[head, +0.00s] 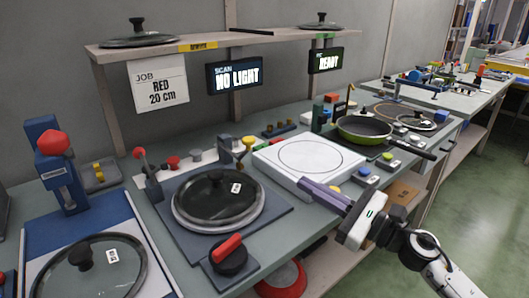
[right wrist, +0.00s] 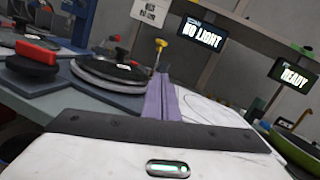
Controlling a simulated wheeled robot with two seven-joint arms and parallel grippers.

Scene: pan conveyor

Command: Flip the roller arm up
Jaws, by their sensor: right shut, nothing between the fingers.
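My right gripper (head: 306,186) has purple fingers closed together with nothing between them. It is above the front of the white square plate, pointing left towards the lidded pan station. In the right wrist view its fingers (right wrist: 159,97) stretch ahead. No part is labelled roller arm. Two candidates stand by the lidded round pan (head: 218,203): an upright dark lever with a red ball (head: 140,153) at its left, and a yellow-tipped arm (head: 247,144) at its back right, also in the right wrist view (right wrist: 160,44). I cannot tell which it is. My left gripper is out of view.
A red-handled knob (head: 228,247) stands in front of the lidded pan. The white plate (head: 290,172) is bare. A green pan (head: 364,128) is to its right. Another glass lid (head: 90,272) is at the front left. A shelf (head: 260,38) with screens spans the back.

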